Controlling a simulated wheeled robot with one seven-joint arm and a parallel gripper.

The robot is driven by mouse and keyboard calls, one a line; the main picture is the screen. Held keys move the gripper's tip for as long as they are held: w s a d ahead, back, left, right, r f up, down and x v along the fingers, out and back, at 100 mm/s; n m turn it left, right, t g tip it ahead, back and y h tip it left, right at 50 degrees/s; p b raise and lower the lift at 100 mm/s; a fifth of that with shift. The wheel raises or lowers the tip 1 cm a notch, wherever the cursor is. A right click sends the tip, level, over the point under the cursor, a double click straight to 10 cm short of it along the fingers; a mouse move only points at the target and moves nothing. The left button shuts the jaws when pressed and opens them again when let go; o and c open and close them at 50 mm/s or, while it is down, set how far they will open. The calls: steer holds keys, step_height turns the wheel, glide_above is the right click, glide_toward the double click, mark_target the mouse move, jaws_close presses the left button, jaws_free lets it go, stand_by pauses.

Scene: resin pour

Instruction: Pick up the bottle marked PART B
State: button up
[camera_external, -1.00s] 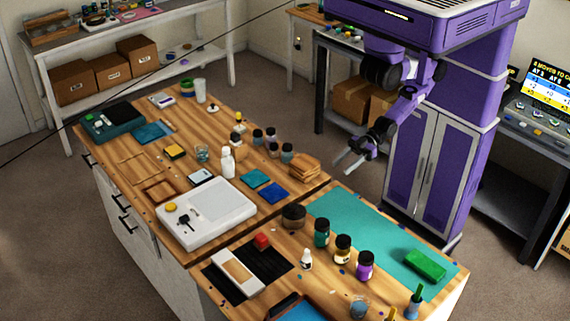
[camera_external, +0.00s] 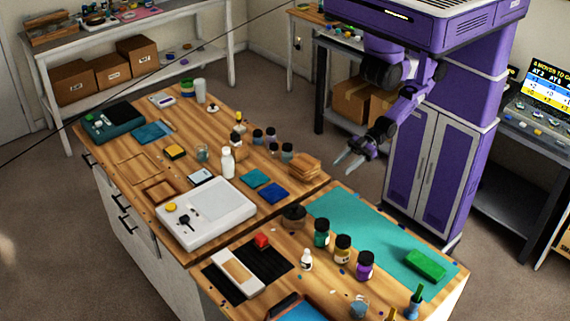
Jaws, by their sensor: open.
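No PART B marking is legible at this size, so I cannot tell which bottle bears it. A white bottle (camera_external: 228,164) stands upright on the wooden worktop, behind the white scale. My gripper (camera_external: 342,167) is open and empty. It hangs in the air near the far right edge of the worktop, apart from both bottles.
Several dark-capped jars (camera_external: 343,249) stand in a row along the teal mat (camera_external: 353,227). More small jars (camera_external: 271,141) and a stack of wooden pieces (camera_external: 304,167) are near the far edge. The white scale (camera_external: 206,214) fills the middle. Much of the teal mat is clear.

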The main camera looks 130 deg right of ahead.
steer(key=o, duration=0.3)
steer(key=shift+o, duration=0.2)
